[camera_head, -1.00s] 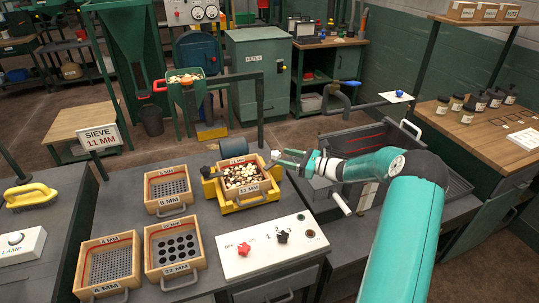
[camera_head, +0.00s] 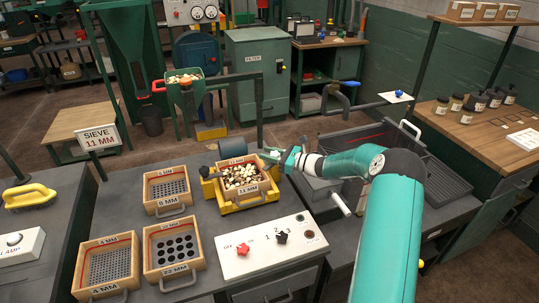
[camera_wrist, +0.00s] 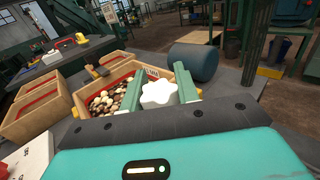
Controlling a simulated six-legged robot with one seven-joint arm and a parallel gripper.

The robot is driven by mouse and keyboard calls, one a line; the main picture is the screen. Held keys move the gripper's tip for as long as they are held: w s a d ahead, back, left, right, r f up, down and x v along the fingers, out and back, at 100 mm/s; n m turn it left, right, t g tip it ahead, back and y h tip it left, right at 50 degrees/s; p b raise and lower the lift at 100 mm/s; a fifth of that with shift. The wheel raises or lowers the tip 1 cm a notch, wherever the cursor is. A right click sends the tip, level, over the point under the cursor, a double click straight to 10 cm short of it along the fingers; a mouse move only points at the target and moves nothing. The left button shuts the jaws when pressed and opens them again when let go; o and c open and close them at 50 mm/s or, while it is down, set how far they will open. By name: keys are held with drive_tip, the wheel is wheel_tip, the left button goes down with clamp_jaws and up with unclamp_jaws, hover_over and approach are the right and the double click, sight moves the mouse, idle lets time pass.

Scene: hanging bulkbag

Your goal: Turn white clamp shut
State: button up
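The white clamp (camera_wrist: 158,93) is a star-shaped knob in the wrist view, sitting between the two green fingers of my gripper (camera_wrist: 159,80). The fingers lie close on both of its sides. I cannot tell if they press on it.
A dark cylinder (camera_wrist: 193,62) lies just beyond the fingers. Wooden sieves of 6 MM (camera_head: 168,190), 22 MM (camera_head: 174,250) and 4 MM (camera_head: 107,265) lie to the left. A white control panel (camera_head: 268,248) with red and black knobs is in front.

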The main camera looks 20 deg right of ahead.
drive_tip(key=shift+m+t+h, duration=0.3)
drive_tip(key=shift+t, duration=0.1)
drive_tip(key=shift+w+d+m+t+h, duration=0.2)
drive_tip(key=shift+m+t+h, duration=1)
drive_tip(key=shift+h, duration=0.55)
drive_tip(key=shift+w+d+m+t+h, duration=0.1)
drive_tip(key=shift+d+m+t+h, duration=0.1)
drive_tip(key=shift+m+t+h, duration=1.05)
drive_tip(key=shift+m+g+h, duration=0.25)
drive_tip(key=shift+g+h, duration=0.1)
drive_tip(key=shift+h, duration=0.35)
drive_tip(key=o, duration=1)
drive_tip(key=shift+s, duration=0.1)
drive_tip(key=v, duration=1.3)
drive_tip(key=shift+s+d, duration=0.15)
drive_tip(key=shift+s, duration=0.2)
